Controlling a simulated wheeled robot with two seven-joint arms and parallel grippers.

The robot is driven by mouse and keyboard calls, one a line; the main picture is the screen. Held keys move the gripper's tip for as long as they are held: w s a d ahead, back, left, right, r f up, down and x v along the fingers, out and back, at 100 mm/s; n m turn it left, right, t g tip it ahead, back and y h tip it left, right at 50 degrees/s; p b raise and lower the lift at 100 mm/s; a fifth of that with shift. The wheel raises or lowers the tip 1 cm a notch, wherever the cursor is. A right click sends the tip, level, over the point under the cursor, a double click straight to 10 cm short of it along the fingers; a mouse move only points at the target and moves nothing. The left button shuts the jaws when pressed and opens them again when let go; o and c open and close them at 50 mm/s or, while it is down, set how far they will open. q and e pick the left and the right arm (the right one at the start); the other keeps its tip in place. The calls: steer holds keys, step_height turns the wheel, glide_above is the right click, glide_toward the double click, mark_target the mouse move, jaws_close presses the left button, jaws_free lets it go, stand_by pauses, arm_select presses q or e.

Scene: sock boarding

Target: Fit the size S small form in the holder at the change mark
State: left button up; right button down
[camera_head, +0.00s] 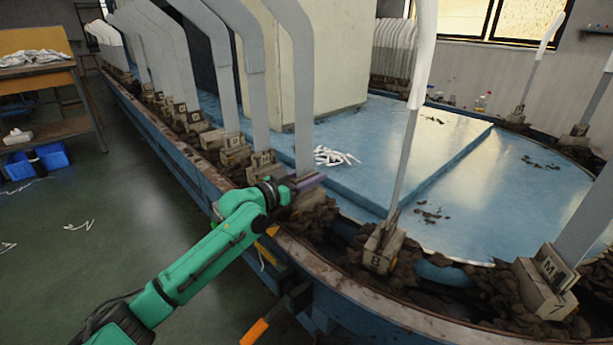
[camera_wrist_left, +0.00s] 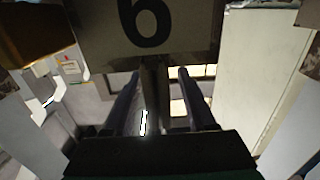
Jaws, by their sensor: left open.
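My left gripper (camera_head: 303,184) is at a holder on the near rim of the machine, at the foot of a bare grey form (camera_head: 304,110) that stands upright and bends at the top. In the left wrist view the two dark fingers of this gripper (camera_wrist_left: 158,88) are apart. A narrow grey upright part (camera_wrist_left: 154,98) shows between them, with gaps on both sides. A number plate (camera_wrist_left: 150,30) that reads 6 in this view fills the top. The form's size mark is not readable. My right gripper is not in view.
Holders marked 8 (camera_head: 379,262) and M 7 (camera_head: 546,284) stand to the right with tall forms. Several grey forms line the rim to the left. White socks (camera_head: 335,157) lie on the blue top. An orange piece (camera_head: 254,332) shows below the rim.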

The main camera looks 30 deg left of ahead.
arm_select(q)
steer(key=p+v, duration=0.3)
steer(key=v, duration=1.1)
steer(key=shift+s, duration=0.25)
steer(key=shift+a+r, duration=0.1)
stand_by(0.3)
